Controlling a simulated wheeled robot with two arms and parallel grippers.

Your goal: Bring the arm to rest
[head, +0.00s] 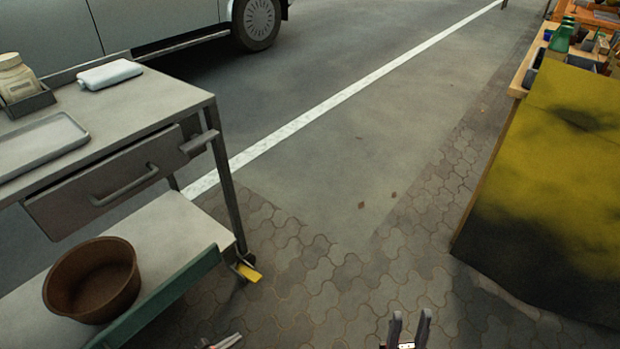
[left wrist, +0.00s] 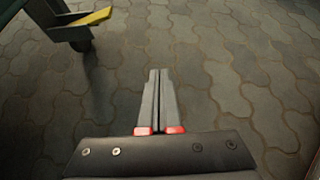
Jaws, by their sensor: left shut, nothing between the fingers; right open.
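My left gripper (head: 222,342) shows only in part at the bottom edge of the head view, low over the paving beside the cart. In the left wrist view my left gripper (left wrist: 160,75) has its two grey fingers together, with nothing between them and paving stones beyond. My right gripper (head: 409,325) is at the bottom of the head view, right of centre. Its two fingers stand apart and nothing is between them. Most of both arms is out of view.
A yellow caster pedal (head: 249,272) juts out. A yellow-covered table (head: 560,170) is at the right. Paving between is clear.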

